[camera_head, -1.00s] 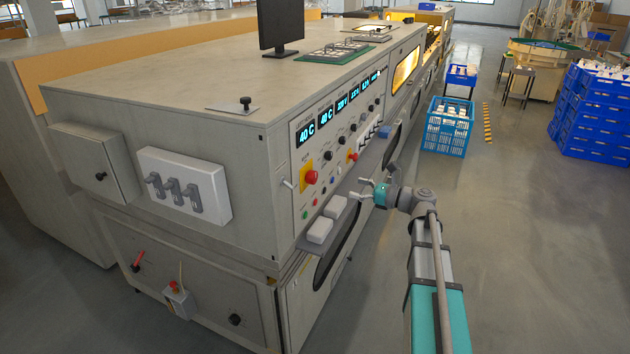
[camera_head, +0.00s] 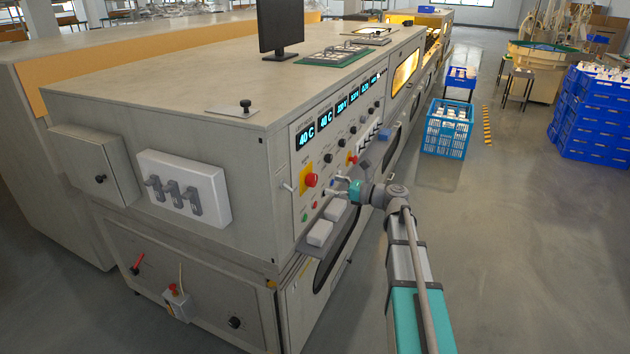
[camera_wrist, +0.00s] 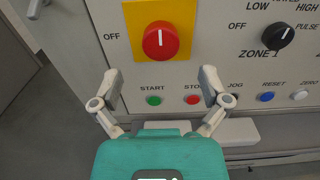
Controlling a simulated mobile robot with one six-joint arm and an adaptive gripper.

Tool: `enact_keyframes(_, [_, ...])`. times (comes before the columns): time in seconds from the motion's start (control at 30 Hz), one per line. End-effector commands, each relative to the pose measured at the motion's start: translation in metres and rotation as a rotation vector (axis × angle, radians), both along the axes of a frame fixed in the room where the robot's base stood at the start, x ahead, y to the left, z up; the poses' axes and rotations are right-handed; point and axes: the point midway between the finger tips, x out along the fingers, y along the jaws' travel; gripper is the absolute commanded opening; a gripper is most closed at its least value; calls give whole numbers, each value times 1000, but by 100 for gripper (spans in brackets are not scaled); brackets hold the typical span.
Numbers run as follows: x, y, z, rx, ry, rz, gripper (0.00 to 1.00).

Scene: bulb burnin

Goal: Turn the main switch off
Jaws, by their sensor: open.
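The main switch (camera_head: 310,179) is a red round knob on a yellow plate on the machine's front panel. It also shows in the wrist view (camera_wrist: 160,41), its white mark upright and the word OFF to the left of the plate. My gripper (camera_head: 334,187) is close to the panel, right of and slightly below the knob in the head view. In the wrist view my gripper (camera_wrist: 160,80) has its two fingers spread wide, below the knob and either side of the buttons, with nothing between them. It appears apart from the knob.
The green START button (camera_wrist: 153,100) and red STOP button (camera_wrist: 193,99) sit under the knob. The black ZONE 1 knob (camera_wrist: 278,37) is to the right. A grey lever (camera_head: 288,187) sticks out left of the switch. White boxes (camera_head: 320,232) on a ledge stand below the panel.

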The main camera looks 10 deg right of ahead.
Motion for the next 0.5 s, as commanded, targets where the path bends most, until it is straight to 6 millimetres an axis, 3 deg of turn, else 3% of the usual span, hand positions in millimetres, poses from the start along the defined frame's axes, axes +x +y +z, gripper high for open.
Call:
enact_keyframes(0.2, [20,26,0,0,0,2,95])
enact_keyframes(0.5, [36,49,0,0,0,1,95])
